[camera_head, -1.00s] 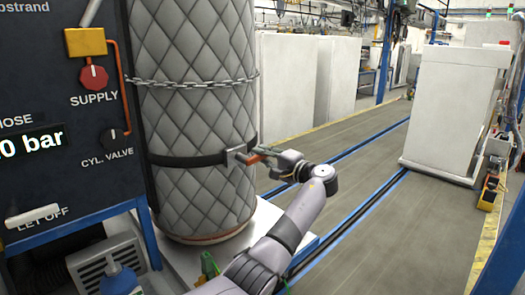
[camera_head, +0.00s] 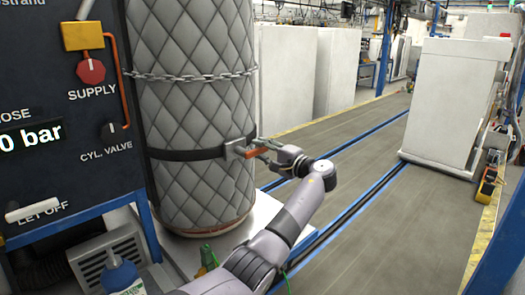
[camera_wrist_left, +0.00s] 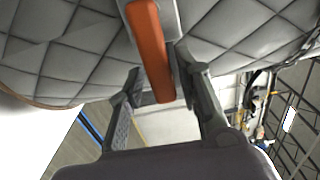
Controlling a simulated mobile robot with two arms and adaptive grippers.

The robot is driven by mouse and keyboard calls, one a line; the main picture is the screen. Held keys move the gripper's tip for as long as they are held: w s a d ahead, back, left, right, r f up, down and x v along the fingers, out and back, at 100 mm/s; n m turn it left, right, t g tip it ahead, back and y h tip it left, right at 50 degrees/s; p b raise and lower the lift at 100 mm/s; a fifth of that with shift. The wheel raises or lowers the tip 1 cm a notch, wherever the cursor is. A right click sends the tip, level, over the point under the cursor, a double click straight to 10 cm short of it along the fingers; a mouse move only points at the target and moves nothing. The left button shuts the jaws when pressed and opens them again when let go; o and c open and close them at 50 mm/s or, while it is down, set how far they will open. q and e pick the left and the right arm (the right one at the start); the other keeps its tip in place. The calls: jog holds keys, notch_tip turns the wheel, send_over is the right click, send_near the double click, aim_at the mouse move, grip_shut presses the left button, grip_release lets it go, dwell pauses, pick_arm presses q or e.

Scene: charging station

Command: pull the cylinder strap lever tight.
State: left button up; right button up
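The tall cylinder (camera_head: 200,110) stands upright in a grey quilted jacket. A dark strap (camera_head: 185,155) goes around it below the middle, with a metal buckle (camera_head: 233,150) on its right side. The orange strap lever (camera_head: 257,153) sticks out from the buckle to the right; it also shows in the left wrist view (camera_wrist_left: 152,50). My left gripper (camera_head: 265,146) is at the lever. In the left wrist view its two fingers (camera_wrist_left: 165,85) stand apart, with the lever's end between them. A gap shows at the left finger; the right finger is close to the lever. My right gripper is not in view.
A chain (camera_head: 190,76) circles the cylinder higher up. The dark control panel (camera_head: 65,130) stands close on the left. A blue bottle (camera_head: 122,278) is at the lower left. The floor (camera_head: 365,215) right of my arm is open, up to a white cabinet (camera_head: 457,100).

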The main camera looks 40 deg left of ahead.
pick_arm(q)
jog(key=shift+o, duration=0.4)
jog(key=s+d, duration=0.1)
jog(key=d, duration=1.1)
